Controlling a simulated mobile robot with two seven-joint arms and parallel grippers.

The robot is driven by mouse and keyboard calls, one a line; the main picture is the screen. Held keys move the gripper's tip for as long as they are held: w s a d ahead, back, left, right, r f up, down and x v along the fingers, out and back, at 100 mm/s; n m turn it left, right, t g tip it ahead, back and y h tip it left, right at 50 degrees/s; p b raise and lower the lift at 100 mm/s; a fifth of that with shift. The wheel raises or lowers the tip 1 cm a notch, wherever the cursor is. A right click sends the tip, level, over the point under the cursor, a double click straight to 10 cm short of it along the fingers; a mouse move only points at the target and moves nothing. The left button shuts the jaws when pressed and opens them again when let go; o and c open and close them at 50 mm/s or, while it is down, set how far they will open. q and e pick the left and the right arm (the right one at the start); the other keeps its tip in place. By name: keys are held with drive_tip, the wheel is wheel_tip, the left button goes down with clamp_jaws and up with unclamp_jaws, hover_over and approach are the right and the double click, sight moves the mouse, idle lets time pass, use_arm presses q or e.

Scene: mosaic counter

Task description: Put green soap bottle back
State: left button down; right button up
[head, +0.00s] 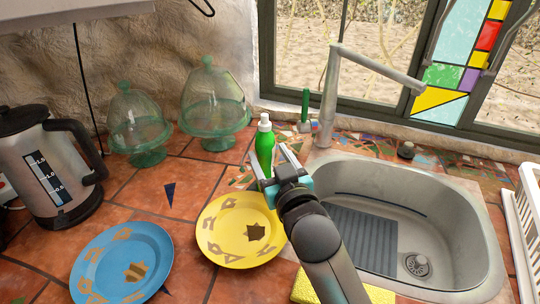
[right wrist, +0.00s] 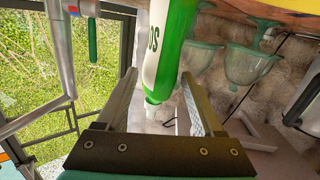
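The green soap bottle (head: 264,152), with a white pump top, stands upright on the counter left of the sink. My right gripper (head: 271,157) is open, its fingers pointing at the bottle from the near side. In the right wrist view, which is upside down, the bottle (right wrist: 175,45) shows between or just beyond the open fingertips (right wrist: 158,75), nearer the right-hand one in the picture. I cannot tell whether a finger touches it. Its lower part is partly hidden by the gripper in the head view. My left gripper is not in view.
A yellow plate (head: 225,215) lies just left of my right gripper, with a blue plate (head: 110,262) further left. Two glass domed stands (head: 213,100) and a kettle (head: 45,165) stand behind. The sink (head: 455,245) and faucet (head: 328,105) are right. A yellow item (head: 380,294) lies under my arm.

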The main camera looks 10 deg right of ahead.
drive_tip(key=shift+o, duration=1.1)
drive_tip(key=shift+r, duration=0.1)
drive_tip(key=shift+s, duration=0.2)
drive_tip(key=s+d+p, duration=0.1)
drive_tip(key=s, duration=1)
drive_tip(key=shift+s+r, duration=0.3)
drive_tip(key=shift+r, duration=0.15)
drive_tip(key=shift+f, duration=0.1)
